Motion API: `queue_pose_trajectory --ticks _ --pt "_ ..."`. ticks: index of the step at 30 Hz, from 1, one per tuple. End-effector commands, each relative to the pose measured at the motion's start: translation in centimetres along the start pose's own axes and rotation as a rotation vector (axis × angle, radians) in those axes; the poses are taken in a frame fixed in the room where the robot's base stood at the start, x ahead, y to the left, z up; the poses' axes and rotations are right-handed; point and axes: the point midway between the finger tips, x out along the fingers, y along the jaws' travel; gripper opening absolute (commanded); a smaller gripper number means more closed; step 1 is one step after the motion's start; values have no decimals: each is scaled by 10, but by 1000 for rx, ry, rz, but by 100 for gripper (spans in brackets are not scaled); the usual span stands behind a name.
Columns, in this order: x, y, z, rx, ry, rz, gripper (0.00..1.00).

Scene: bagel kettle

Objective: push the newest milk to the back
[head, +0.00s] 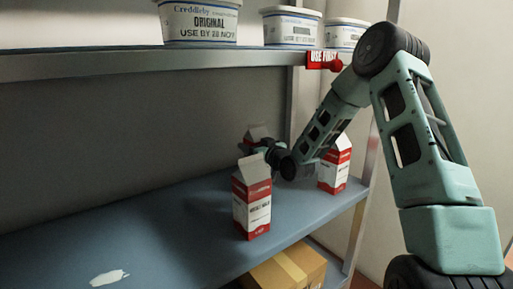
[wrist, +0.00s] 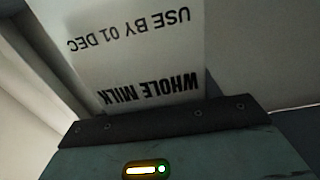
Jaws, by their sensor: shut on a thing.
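Three red-and-white milk cartons stand on the blue-grey shelf (head: 150,215) in the head view. One is at the front middle (head: 252,205), one at the right (head: 336,167), and one farther back (head: 258,132), mostly hidden behind my gripper (head: 254,147). My gripper is shut on a milk carton, apparently the rear one. In the wrist view the held carton's white face (wrist: 135,45) fills the upper middle and reads, upside down, "WHOLE MILK" and "USE BY 01 DEC". The dates on the other two cartons are too small to read.
An upper shelf (head: 130,66) holds several white tubs, one (head: 200,22) marked "ORIGINAL". A red "USE FIRST" tag (head: 322,60) hangs at its edge. A cardboard box (head: 285,272) sits below. The milk shelf's left is clear except for a white patch (head: 109,278).

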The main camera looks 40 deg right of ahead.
Motion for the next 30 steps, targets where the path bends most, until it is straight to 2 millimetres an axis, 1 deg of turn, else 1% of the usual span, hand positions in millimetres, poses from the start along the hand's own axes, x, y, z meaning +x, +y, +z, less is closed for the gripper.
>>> queue_pose_trajectory --ticks 1,6,30 --pt "4 0 -3 -1 7 0 4" --pt "14 -1 -4 -1 9 -1 4" --pt "57 -2 -4 -2 9 -1 4"
